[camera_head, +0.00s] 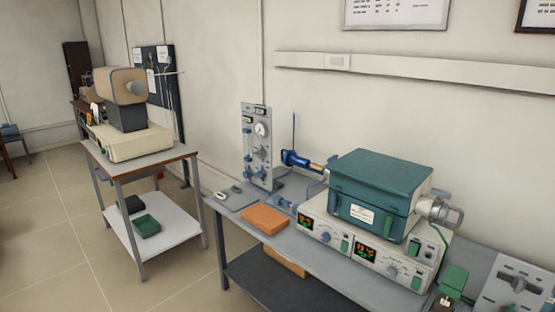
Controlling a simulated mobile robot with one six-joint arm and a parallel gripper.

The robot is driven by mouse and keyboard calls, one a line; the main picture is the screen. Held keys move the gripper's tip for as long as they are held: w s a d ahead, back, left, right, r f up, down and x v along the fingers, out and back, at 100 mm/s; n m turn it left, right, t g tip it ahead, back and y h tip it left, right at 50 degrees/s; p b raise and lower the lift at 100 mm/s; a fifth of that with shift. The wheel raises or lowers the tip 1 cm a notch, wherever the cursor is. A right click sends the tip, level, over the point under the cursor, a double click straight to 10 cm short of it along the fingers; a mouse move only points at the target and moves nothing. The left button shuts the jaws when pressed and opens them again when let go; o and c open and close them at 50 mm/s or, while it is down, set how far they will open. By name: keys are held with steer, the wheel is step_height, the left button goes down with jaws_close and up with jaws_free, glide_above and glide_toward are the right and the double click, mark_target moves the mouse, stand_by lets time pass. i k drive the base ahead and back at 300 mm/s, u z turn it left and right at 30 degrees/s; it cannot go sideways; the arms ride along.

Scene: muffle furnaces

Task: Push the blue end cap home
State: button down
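A blue end cap (290,158) is at the left end of a tan tube (315,168), which sticks out from the left side of the teal tube furnace (378,188). I cannot tell at this size whether the cap is fully seated or has a gap. A metal end fitting (438,211) with a handle is on the furnace's right side. The furnace sits on a pale control base with lit displays. My gripper is not in view.
The grey bench (345,262) also holds a gas panel (258,147) with a gauge, an orange block (264,219), a small blue fitting (282,202) and a green item (452,281). A beige furnace (122,103) stands on another table at left. Open floor lies front left.

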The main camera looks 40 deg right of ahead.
mark_target(290, 158)
steer(key=z, duration=0.1)
steer(key=i, duration=0.85)
steer(key=z, duration=0.2)
